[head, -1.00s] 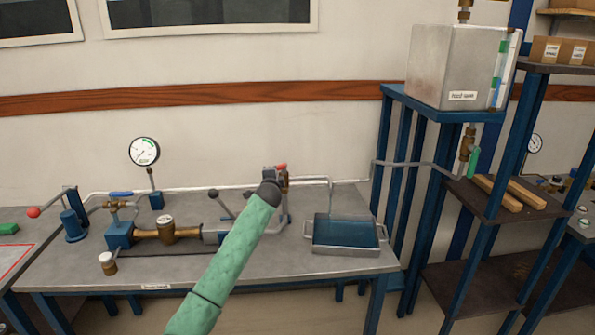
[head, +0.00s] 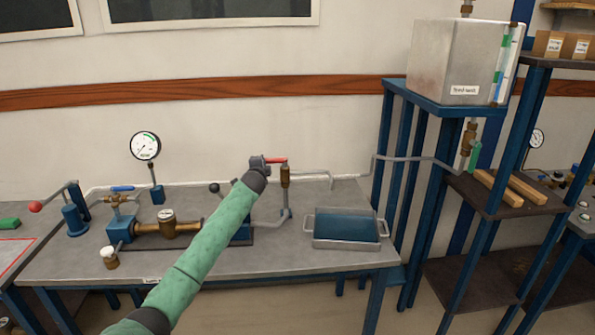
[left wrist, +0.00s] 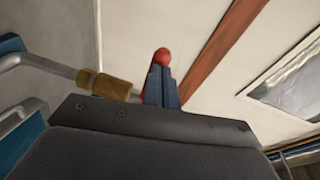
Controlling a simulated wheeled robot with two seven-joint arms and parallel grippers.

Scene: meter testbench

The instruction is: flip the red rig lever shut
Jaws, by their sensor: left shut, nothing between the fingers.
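The red rig lever (head: 277,161) sits on top of a brass valve (head: 285,177) on the upright grey pipe, toward the right of the bench. It points roughly sideways in the head view. My left gripper (head: 262,162) is at the lever's left end, its fingers closed with nothing held. In the left wrist view the shut fingers (left wrist: 161,88) stand in front of the lever, whose red rounded end (left wrist: 162,57) shows just past the tips. The brass fitting (left wrist: 104,86) is left of the fingers. Whether fingers and lever touch is unclear. My right gripper is out of view.
A blue tray (head: 314,243) stands on the bench right of the valve. A brass meter (head: 168,227), a blue-handled valve (head: 121,188) and a pressure gauge (head: 145,146) stand to the left. A tank (head: 440,65) sits on the blue stand at right.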

